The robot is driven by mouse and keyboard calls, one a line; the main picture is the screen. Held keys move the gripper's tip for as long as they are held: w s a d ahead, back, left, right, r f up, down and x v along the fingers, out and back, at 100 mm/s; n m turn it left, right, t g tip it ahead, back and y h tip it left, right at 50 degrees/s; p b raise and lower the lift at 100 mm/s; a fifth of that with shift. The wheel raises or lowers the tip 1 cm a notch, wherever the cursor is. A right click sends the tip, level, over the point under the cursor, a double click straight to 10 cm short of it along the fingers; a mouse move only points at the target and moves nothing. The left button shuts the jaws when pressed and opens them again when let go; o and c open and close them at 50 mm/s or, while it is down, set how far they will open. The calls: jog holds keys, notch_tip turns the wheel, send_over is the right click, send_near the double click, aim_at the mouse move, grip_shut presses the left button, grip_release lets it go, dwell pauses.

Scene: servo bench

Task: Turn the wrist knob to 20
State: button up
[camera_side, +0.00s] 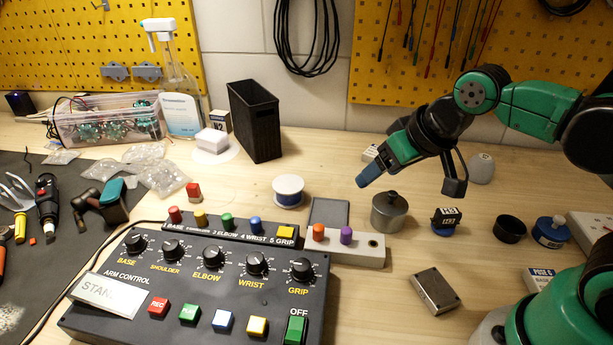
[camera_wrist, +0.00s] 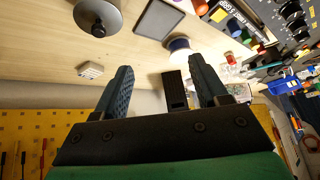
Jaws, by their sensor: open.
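The black control box (camera_side: 190,318) lies at the front with a row of black knobs. The wrist knob (camera_side: 257,263) is the fourth from the left, with "WRIST" printed below it and a white scale around it. Its exact setting is too small to read. My gripper (camera_side: 408,186) is open and empty, in the air to the right of and above the box, apart from the knob. In the wrist view its two blue fingers (camera_wrist: 162,78) are spread. Part of the box shows at the upper right there, but I cannot tell which knob is the wrist one.
A grey strip with orange and purple buttons (camera_side: 366,250) adjoins the box's right side. A metal cylinder (camera_side: 389,214) stands below my gripper. A blue spool (camera_side: 288,191) and a black bin (camera_side: 254,122) stand behind the box. A metal block (camera_side: 434,291) lies at the right.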

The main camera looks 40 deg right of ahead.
jog(key=w+a+m+g, duration=0.3)
jog(key=w+a, duration=0.1)
jog(key=a, duration=0.4)
jog(key=m+g, duration=0.3)
send_over(255, 258)
jog(key=f, duration=0.3)
jog(key=shift+d+f, duration=0.25)
jog(key=shift+f, duration=0.05)
jog(key=shift+a+f, duration=0.25)
jog(key=shift+f, duration=2.75)
grip_shut()
